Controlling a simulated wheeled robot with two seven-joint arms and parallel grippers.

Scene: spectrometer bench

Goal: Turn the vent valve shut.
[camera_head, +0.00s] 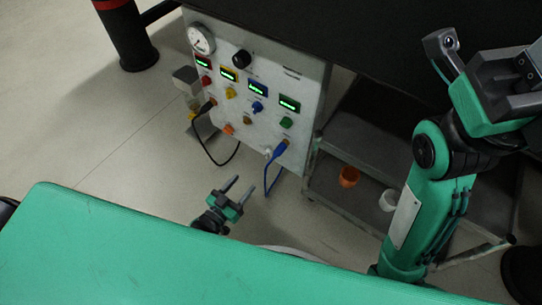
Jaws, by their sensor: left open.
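A light panel (213,122) carries a round gauge (201,39), a black knob (241,59) and several coloured knobs under small lit displays. The labels are too small to read, so I cannot tell which control is the vent valve. My left gripper (241,189) is open and empty, below the panel in the picture, its two dark fingers pointing up and right. It is apart from the panel and touches none of its controls. My right arm (428,200) rises at the right; I cannot make out its gripper.
A black post (130,40) stands upper left.

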